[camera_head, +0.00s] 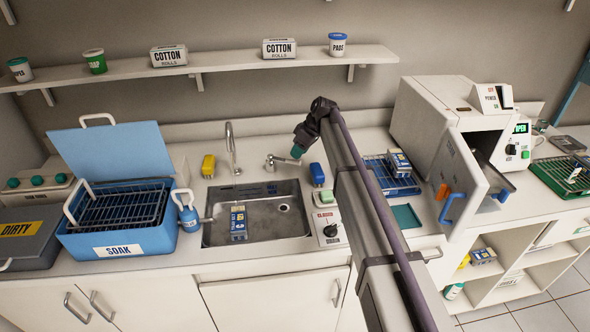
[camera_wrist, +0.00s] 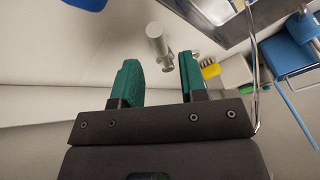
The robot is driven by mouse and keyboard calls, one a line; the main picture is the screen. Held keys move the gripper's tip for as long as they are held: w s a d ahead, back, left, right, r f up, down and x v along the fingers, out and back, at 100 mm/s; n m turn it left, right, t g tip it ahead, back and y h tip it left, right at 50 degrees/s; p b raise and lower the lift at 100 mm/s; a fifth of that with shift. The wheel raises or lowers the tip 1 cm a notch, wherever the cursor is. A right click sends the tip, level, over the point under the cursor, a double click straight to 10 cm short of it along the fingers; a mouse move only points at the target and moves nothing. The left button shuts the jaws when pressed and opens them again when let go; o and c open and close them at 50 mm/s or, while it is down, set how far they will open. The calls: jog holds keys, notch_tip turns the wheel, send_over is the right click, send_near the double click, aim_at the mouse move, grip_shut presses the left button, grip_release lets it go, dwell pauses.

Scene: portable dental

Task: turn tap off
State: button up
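A tall grey tap spout (camera_head: 231,145) stands behind the sink (camera_head: 290,226). A short grey tap handle (camera_head: 279,161) is on the counter right of it, its arm pointing right. My gripper (camera_head: 297,151) with green fingertips is just above and right of the handle's end. In the wrist view my gripper (camera_wrist: 158,75) is open and empty, its fingers apart. The handle's grey rounded end (camera_wrist: 157,40) is just beyond the fingertips, roughly between them; I see no contact. The thin curved spout (camera_wrist: 258,75) is at the right there. I cannot make out a water stream.
A blue-and-white pack (camera_head: 238,222) lies in the sink. A yellow block (camera_head: 208,165) stands left of the spout. A blue soak tub (camera_head: 150,240) is left; the autoclave door (camera_head: 459,185) hangs open right.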

aim_at(284, 160)
jog(key=b+x, duration=0.2)
jog(key=x, duration=0.2)
jog(key=shift+f, duration=0.4)
jog(key=shift+r, duration=0.15)
jog(key=shift+c, duration=0.3)
grip_shut()
